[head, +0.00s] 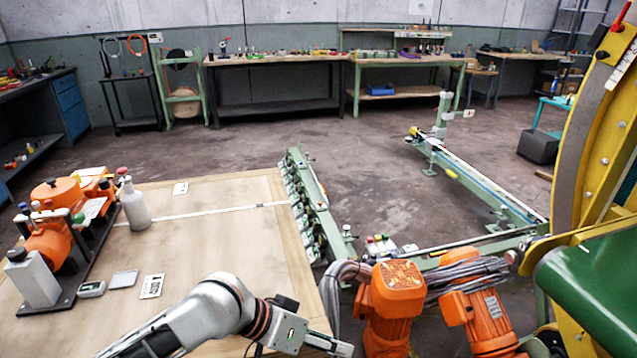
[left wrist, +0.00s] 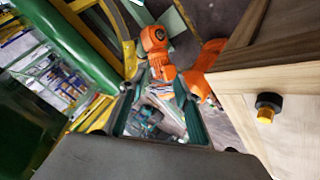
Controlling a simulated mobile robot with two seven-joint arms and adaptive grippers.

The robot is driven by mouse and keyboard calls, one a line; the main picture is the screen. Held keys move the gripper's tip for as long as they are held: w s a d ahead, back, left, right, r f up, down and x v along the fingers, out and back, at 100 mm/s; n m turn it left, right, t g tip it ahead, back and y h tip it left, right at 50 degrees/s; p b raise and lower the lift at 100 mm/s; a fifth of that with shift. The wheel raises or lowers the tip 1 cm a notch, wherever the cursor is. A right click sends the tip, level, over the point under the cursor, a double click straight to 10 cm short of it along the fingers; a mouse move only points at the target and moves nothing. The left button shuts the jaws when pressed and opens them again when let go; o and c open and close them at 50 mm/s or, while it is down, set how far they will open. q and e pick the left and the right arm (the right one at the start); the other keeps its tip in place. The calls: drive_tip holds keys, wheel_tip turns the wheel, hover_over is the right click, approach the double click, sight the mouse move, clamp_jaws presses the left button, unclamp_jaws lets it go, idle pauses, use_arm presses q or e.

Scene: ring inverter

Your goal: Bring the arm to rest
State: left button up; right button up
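My left arm comes in from the bottom of the head view, over the front right part of the wooden table. Its left gripper (head: 332,345) points right, near the table's right edge and beside the orange motors. In the left wrist view the two fingers of the left gripper (left wrist: 160,97) stand apart, with nothing between them but the background. My right arm and gripper show in neither view.
The wooden table (head: 215,250) carries an orange machine (head: 48,242), a grey bottle (head: 133,205) and small flat items. Orange motors (head: 397,290) with cables stand right of it. A green and yellow machine (head: 590,275) fills the right side. Open floor lies behind.

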use_arm(q)
drive_tip(key=a+f+n+t+y, duration=0.1)
drive_tip(key=a+f+n+t, duration=0.3)
drive_tip(key=a+f+t, duration=0.55)
drive_tip(key=s+a+f+m+g+y+p, duration=0.1)
drive_tip(key=s+a+f+y, duration=0.4)
drive_tip(key=s+a+f, duration=0.5)
drive_tip(key=s+a, duration=0.2)
drive_tip(key=a, duration=0.1)
drive_tip(key=shift+s+f, duration=0.3)
idle(0.7)
